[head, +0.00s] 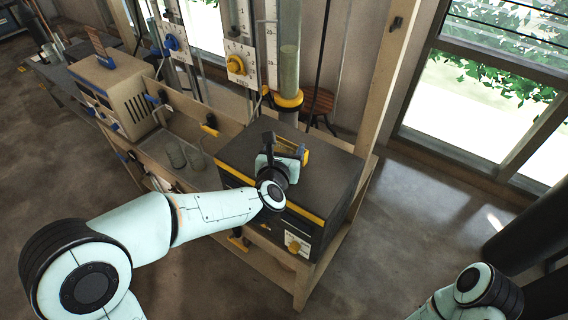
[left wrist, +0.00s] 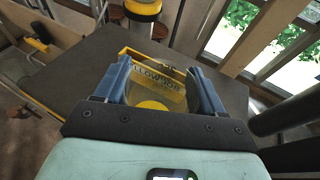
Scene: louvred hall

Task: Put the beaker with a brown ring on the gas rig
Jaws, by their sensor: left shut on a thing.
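My left gripper (head: 286,152) is over the dark top of a box with yellow trim (head: 330,175). In the left wrist view its blue fingers (left wrist: 158,70) are shut on a clear, beaker-like thing (left wrist: 152,88). A yellow-edged frame (head: 292,147) stands right by the fingers. Two clear beakers (head: 176,156) stand in the tray to the left; their rings are too small to tell. My right gripper is out of view.
Tall gauge columns rise behind the bench, one with a yellow collar (head: 289,101) close behind the box. A beige instrument (head: 118,92) stands on the bench at left. A wooden post (head: 378,85) stands at the box's back right. Open floor lies to the right.

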